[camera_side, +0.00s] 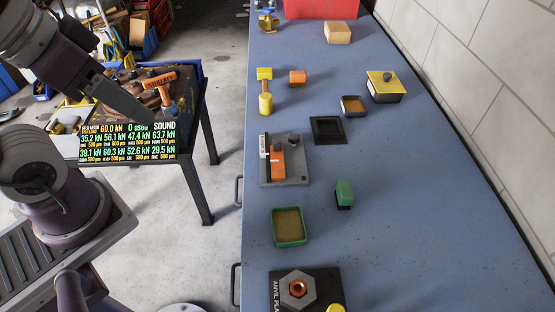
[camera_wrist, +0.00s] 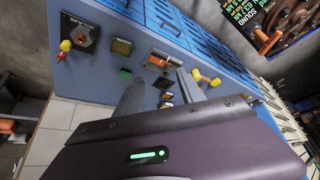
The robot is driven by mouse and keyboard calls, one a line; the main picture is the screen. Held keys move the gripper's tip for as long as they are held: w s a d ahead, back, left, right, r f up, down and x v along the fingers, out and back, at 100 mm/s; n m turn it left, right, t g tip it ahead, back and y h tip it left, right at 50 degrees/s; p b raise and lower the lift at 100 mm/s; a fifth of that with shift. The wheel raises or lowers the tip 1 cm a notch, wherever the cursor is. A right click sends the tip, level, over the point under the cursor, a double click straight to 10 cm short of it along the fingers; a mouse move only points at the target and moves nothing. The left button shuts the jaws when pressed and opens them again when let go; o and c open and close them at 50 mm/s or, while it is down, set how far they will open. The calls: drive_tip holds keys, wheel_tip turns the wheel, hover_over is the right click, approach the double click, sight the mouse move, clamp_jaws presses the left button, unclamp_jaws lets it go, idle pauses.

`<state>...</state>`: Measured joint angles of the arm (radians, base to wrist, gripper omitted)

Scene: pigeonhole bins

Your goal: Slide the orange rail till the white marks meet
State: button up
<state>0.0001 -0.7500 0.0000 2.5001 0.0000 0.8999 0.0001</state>
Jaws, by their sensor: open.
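The orange rail (camera_side: 278,163) sits on a grey base plate (camera_side: 297,175) on the blue bench. A white strip (camera_side: 263,147) runs along the left of the plate; whether white marks line up is too small to tell. In the wrist view the orange rail (camera_wrist: 157,63) shows beyond my fingertips, on its grey plate (camera_wrist: 172,61). My gripper (camera_wrist: 161,77) is open, its two grey fingers apart with nothing held. In the side view a grey finger of mine (camera_side: 125,103) shows at the upper left, off the bench and well away from the rail.
A black square tray (camera_side: 327,143), a green block (camera_side: 344,193) and a green box (camera_side: 289,240) stand near the plate. An anvil plate (camera_side: 325,277) is in front. The bench's right side is mostly clear.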

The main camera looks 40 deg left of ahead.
drive_tip(key=shift+c, duration=0.3)
drive_tip(key=shift+w+r, duration=0.1)
drive_tip(key=shift+w, duration=0.2)
drive_tip(key=shift+c, duration=0.6)
drive_tip(key=m+g, duration=0.5)
drive_tip(key=m, duration=0.4)
hover_over(277, 141)
wheel_tip(277, 141, down, 24)
drive_tip(key=shift+f, duration=0.15)
drive_tip(key=shift+g, duration=0.3)
wheel_tip(277, 141, down, 8)
drive_tip(key=shift+w+r, duration=0.1)
